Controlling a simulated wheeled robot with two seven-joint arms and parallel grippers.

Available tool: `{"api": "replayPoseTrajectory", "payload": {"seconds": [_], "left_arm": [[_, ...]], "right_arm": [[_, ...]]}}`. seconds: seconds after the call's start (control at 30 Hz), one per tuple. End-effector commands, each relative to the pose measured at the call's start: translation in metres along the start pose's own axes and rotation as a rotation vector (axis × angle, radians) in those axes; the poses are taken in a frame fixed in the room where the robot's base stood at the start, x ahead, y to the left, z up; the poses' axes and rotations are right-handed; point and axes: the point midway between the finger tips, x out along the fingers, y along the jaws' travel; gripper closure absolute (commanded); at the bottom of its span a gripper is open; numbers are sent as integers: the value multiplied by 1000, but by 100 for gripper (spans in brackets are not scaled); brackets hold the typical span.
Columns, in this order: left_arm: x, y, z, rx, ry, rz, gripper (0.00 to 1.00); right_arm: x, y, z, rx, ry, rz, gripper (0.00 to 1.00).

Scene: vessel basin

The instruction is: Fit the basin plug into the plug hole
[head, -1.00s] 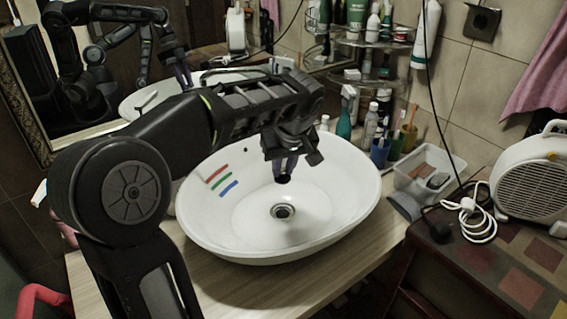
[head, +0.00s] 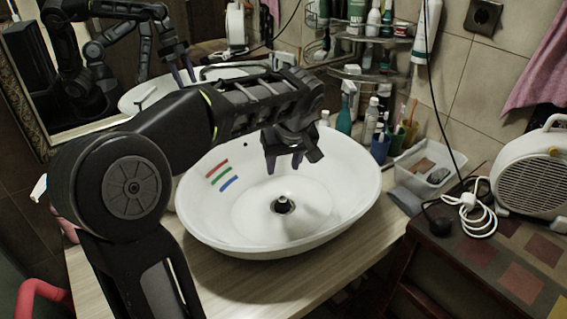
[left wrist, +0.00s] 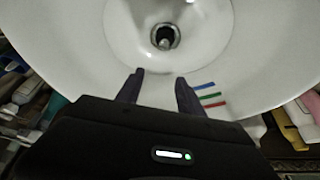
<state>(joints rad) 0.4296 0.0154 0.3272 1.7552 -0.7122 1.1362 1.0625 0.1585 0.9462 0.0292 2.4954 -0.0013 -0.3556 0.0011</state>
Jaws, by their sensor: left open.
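The white oval basin (head: 340,205) stands on the wooden counter. The small dark basin plug (head: 283,205) is at the plug hole in the basin's bottom, its knob upward. In the left wrist view the plug (left wrist: 165,43) shows inside the plug hole's metal ring (left wrist: 178,36). How deep it sits, and whether it is flush, I cannot tell. My left gripper (head: 284,165) is open and empty, above the plug and apart from it. Its two fingers (left wrist: 160,77) also show spread in the left wrist view. My right gripper is not in view.
Red, green and blue stripes (head: 222,175) mark the basin's inner left wall. Cups (head: 380,148) and bottles stand behind it at the right. A clear tray (head: 428,170) and a white heater (head: 530,172) are farther right. A mirror (head: 60,125) is behind at left.

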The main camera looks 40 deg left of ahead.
Motion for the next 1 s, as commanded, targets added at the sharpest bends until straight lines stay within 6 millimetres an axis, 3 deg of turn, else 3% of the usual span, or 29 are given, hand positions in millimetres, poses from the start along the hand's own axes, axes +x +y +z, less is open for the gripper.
{"api": "replayPoseTrajectory", "payload": {"seconds": [0.43,0.8,1.0], "left_arm": [[-5,0,-2,0,0,0,56],[-56,0,-23,-1,0,1,56],[-66,0,-27,0,0,0,56]], "right_arm": [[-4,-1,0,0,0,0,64],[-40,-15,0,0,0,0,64],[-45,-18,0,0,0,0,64]]}}
